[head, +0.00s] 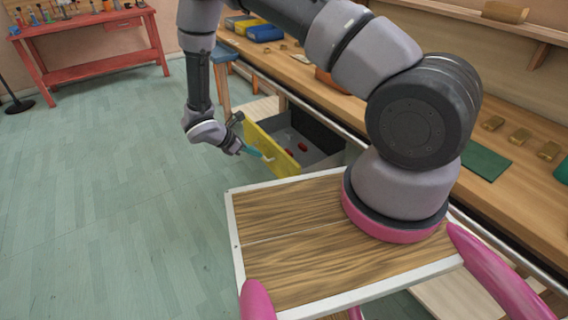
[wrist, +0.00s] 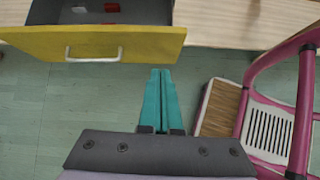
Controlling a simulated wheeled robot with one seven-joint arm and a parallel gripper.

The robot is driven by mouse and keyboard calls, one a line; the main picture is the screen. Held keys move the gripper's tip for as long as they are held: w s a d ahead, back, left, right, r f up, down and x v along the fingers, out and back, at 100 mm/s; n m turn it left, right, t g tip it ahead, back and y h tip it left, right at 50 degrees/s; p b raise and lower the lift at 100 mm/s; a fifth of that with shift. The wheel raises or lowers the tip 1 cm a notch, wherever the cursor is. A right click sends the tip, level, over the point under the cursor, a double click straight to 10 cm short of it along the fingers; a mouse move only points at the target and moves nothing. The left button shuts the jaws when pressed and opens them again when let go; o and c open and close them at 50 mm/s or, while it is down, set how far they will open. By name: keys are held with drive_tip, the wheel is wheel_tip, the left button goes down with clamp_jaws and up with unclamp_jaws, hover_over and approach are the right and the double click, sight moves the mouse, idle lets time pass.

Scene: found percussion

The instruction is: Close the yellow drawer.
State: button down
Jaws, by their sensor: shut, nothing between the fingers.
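The yellow drawer (head: 268,151) stands pulled out from under the workbench, with its grey inside showing. In the wrist view its yellow front (wrist: 150,43) fills the upper left, with a pale handle (wrist: 93,58) on it. Red items (head: 302,146) lie inside the drawer. My gripper (head: 268,158) has teal fingers and is shut and empty. In the wrist view my gripper (wrist: 160,74) points at the drawer front, right of the handle, with its tips close to the lower edge. I cannot tell whether the tips touch it.
The wooden workbench (head: 335,98) runs along the right, holding blue and yellow boxes (head: 265,33) and several small wooden blocks. A blue stool (head: 222,56) stands beyond the drawer. A red table (head: 95,57) is at the far left. The green floor (head: 110,180) on the left is clear.

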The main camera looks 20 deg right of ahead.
wheel_tip(320, 180, down, 2)
approach(289, 163)
drive_tip(key=shift+n, duration=0.3)
drive_tip(key=x, duration=0.5)
drive_tip(key=shift+s+a+f, duration=0.15)
drive_tip(key=shift+a+f, duration=0.05)
drive_tip(key=shift+f, duration=0.3)
drive_tip(key=shift+d, duration=0.45)
drive_tip(key=shift+w+d, duration=0.1)
drive_tip(key=shift+w, duration=0.1)
drive_tip(key=w+d, duration=0.4)
drive_tip(key=d, duration=0.7)
drive_tip(key=w+d, duration=0.3)
drive_tip(key=d, duration=0.9)
drive_tip(key=shift+w+d, duration=0.3)
drive_tip(key=shift+w, duration=0.1)
drive_tip(key=shift+d+r, duration=0.1)
drive_tip(key=shift+d, duration=0.05)
